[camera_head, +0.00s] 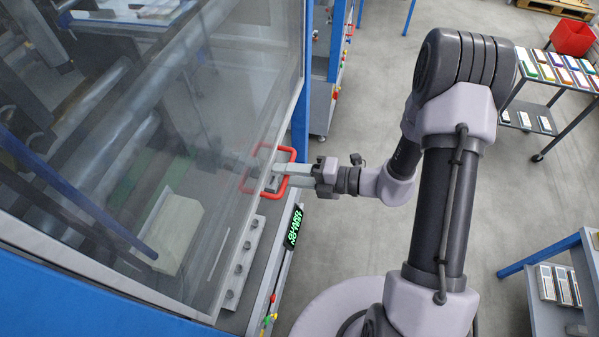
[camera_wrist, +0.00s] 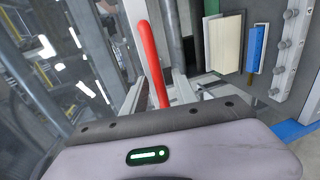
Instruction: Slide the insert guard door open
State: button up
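The insert guard door (camera_head: 215,110) is a large clear panel in a grey frame on the left in the head view, and machine parts show through it. Its red loop handle (camera_head: 292,155) is near the panel's right edge. The handle bar also stands upright in the wrist view (camera_wrist: 150,55). My gripper (camera_head: 282,174) reaches in from the right, with its pale fingers at the handle. In the wrist view the fingers appear apart, on either side of the bar's lower end. Contact with the bar cannot be made out.
A green-lettered display (camera_head: 293,227) and a rail with several knobs (camera_head: 240,262) are below the handle. Blue machine frame (camera_head: 302,115) rises behind it. Carts with coloured stacks (camera_head: 558,70) stand at the right. Grey floor (camera_head: 350,110) is open behind my arm.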

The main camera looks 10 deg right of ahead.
jog(key=b+v, duration=0.1)
jog(key=v, duration=1.6)
jog(key=shift+d+b, duration=0.2)
jog(key=shift+b, duration=0.2)
jog(key=shift+f, duration=0.1)
jog(key=s+a+f+n+h+b, duration=0.2)
jog(key=f+n+b, duration=0.4)
jog(key=n+b, duration=0.5)
jog(key=s+a+f+n+h+b, duration=0.3)
jog(key=s+f+n+h+b, duration=0.2)
jog(key=n+b, duration=0.6)
jog(key=s+a+f+n+h+b, duration=0.2)
jog(key=s+f+n+h+b, duration=0.2)
jog(key=n+b, duration=0.7)
notch_tip(320, 180, down, 3)
jog(key=n+h, duration=0.1)
jog(key=n, duration=0.1)
jog(key=shift+a+n+h+b, duration=0.2)
jog(key=shift+n+h+b, duration=0.1)
jog(key=shift+n+b, duration=0.1)
